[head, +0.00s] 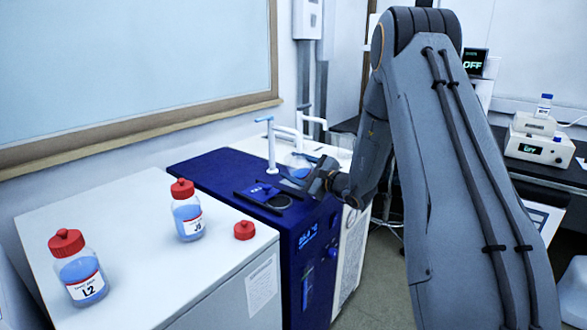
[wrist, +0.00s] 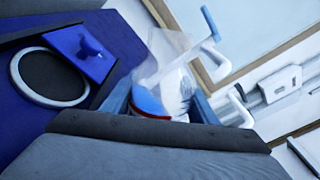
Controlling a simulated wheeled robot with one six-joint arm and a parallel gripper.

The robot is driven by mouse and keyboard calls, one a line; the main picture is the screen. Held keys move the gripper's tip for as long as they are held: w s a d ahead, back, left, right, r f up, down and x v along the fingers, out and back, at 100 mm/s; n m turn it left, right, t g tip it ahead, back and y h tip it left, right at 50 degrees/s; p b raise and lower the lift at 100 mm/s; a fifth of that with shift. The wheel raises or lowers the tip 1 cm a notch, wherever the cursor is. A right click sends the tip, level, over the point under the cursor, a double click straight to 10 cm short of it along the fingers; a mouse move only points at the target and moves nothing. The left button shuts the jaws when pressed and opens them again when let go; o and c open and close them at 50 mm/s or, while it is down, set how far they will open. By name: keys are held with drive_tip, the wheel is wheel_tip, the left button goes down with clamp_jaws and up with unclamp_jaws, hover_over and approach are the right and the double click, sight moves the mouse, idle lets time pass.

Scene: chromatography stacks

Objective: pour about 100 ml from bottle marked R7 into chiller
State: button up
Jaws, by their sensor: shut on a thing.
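My gripper (wrist: 160,108) is shut on a clear bottle (wrist: 172,62) with blue liquid low in it. Its label is not readable from here, so I cannot confirm R7. The chiller (head: 222,172) is a dark blue unit in the head view. Its round, silver-rimmed opening (wrist: 47,78) is uncovered, and a blue square lid with a knob (wrist: 85,52) lies beside it. In the head view my gripper (head: 322,178) is over the right part of the chiller top, to the right of the opening. I see no stream of liquid.
A white cabinet top (head: 130,262) at left holds a bottle marked L2 (head: 78,268), another red-capped bottle (head: 187,210) and a loose red cap (head: 244,230). A pale blue-handled pipe (head: 270,145) rises behind the chiller opening. Instruments (head: 538,140) stand at right.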

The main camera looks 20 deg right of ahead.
drive_tip(key=shift+w+d+f+n+b, duration=0.15)
drive_tip(key=shift+f+n+b, duration=0.1)
drive_tip(key=shift+n+b, duration=0.9)
drive_tip(key=shift+d+f+n+b, duration=0.15)
drive_tip(key=shift+f+n+b, duration=0.1)
drive_tip(key=shift+n+b, duration=0.9)
idle(0.4)
drive_tip(key=shift+n+b, duration=0.9)
drive_tip(key=shift+b, duration=1)
drive_tip(key=shift+f+n+h+b, duration=0.15)
drive_tip(key=shift+n+h+b, duration=0.2)
drive_tip(key=shift+b, duration=0.55)
drive_tip(key=shift+a+n+b, duration=0.15)
drive_tip(key=shift+n+b, duration=0.5)
drive_tip(key=shift+b, duration=0.35)
drive_tip(key=m, duration=0.1)
drive_tip(key=r+m+p, duration=0.1)
drive_tip(key=shift+d+m, duration=0.2)
drive_tip(key=shift+m, duration=0.1)
drive_tip(key=shift+r+m+p, duration=0.75)
drive_tip(key=shift+m+p, duration=0.4)
drive_tip(key=shift+m, duration=0.45)
